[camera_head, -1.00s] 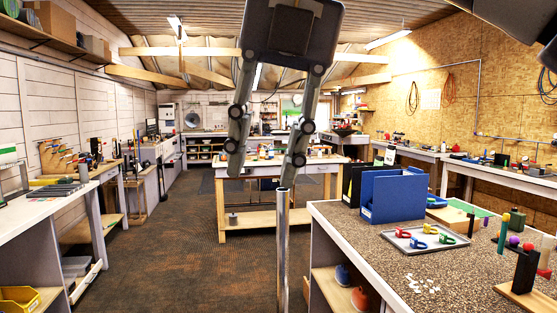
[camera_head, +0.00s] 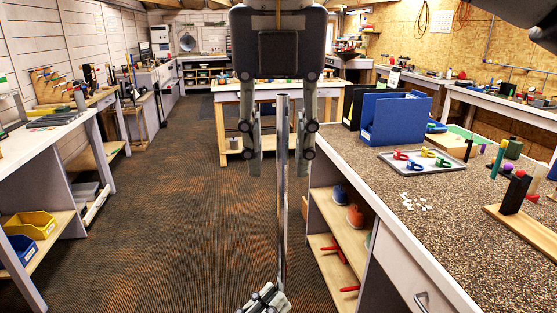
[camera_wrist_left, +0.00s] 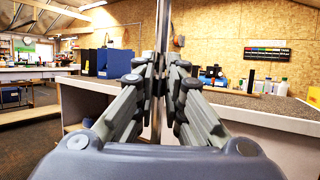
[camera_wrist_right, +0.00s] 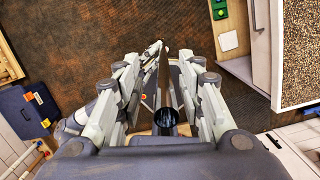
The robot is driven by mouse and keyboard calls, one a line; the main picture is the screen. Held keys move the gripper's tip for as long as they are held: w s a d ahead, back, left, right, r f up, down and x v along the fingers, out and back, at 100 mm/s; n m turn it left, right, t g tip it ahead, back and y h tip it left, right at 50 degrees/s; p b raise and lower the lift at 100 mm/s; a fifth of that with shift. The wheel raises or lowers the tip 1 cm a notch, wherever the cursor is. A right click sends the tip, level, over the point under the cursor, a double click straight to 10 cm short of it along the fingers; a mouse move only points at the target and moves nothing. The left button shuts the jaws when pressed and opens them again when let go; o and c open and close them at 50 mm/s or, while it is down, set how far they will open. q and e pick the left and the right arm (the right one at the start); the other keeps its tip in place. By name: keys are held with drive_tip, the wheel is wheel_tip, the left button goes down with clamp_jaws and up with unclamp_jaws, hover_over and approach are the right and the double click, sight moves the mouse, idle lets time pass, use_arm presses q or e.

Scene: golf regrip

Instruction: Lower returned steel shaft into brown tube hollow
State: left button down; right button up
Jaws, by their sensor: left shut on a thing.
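The steel shaft (camera_head: 282,215) stands upright in the middle of the head view, its open upper end on top. My left gripper (camera_head: 265,299) is shut on it low down; the left wrist view shows the shaft (camera_wrist_left: 162,35) between closed fingers. My right gripper (camera_head: 279,168) points down from above, fingers on both sides of the shaft's upper part, open and apart from it. In the right wrist view the shaft's dark round opening (camera_wrist_right: 166,117) lies between the fingers. I cannot make out a brown tube for certain.
The speckled counter (camera_head: 375,185) at right carries a blue bin (camera_head: 396,119), a grey tray (camera_head: 392,160) with coloured clamps and a black stand (camera_head: 516,192). A shelf below it is near the shaft. The floor (camera_head: 160,220) to the left is clear.

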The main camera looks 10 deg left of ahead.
drive_tip(key=shift+w+f, duration=0.25)
drive_tip(key=shift+f, duration=1)
drive_tip(key=shift+a, duration=0.1)
clamp_jaws()
use_arm(q)
drive_tip(key=c, duration=1.6)
unclamp_jaws()
